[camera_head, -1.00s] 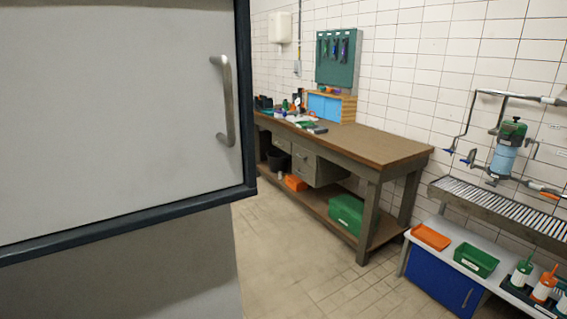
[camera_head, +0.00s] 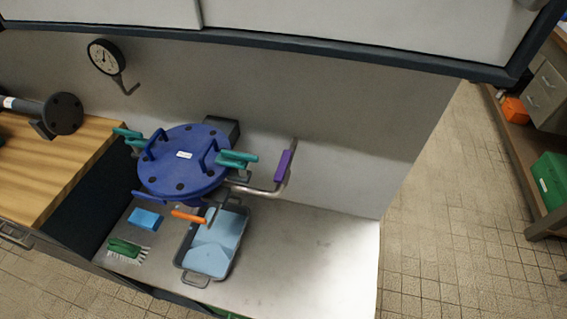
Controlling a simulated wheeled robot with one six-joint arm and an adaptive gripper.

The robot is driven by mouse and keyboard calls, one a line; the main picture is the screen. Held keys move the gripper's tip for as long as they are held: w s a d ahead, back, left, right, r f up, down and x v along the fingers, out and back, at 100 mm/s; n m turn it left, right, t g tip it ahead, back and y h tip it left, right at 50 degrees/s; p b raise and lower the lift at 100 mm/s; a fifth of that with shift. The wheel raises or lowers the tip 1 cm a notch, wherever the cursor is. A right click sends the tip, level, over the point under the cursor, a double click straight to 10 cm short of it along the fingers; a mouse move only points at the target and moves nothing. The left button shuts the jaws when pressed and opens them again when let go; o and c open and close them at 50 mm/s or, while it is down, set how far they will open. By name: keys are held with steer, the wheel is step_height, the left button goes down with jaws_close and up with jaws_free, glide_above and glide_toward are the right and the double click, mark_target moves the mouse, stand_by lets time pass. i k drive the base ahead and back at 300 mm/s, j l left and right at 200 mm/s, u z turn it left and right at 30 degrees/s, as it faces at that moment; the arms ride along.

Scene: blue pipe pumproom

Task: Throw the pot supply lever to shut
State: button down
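A round pot with a blue lid (camera_head: 180,180) stands on the pale bench; the lid has blue handles, bolts, a small white label and teal clamp handles (camera_head: 238,157) at its sides. A bent metal pipe (camera_head: 255,190) runs from the pot to the right. A purple lever handle (camera_head: 285,166) sits at that pipe's upright end, roughly in line with it. An orange lever handle (camera_head: 188,216) points left below the lid's front edge. I cannot read a label telling which is the supply lever. My gripper is not in view.
A grey tray (camera_head: 186,262) with pale blue contents sits below the pot. A blue sponge (camera_head: 144,219) and green brush (camera_head: 124,247) lie left of it. A gauge (camera_head: 105,57) is on the wall behind. The bench right of the tray is bare; floor is open at right.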

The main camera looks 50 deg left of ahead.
mark_target(281, 171)
steer(key=k+j+u, duration=0.15)
steer(key=j, duration=0.4)
steer(key=j+u, duration=0.15)
steer(key=j, duration=0.4)
steer(key=k+j+u, duration=0.15)
steer(key=j, duration=0.4)
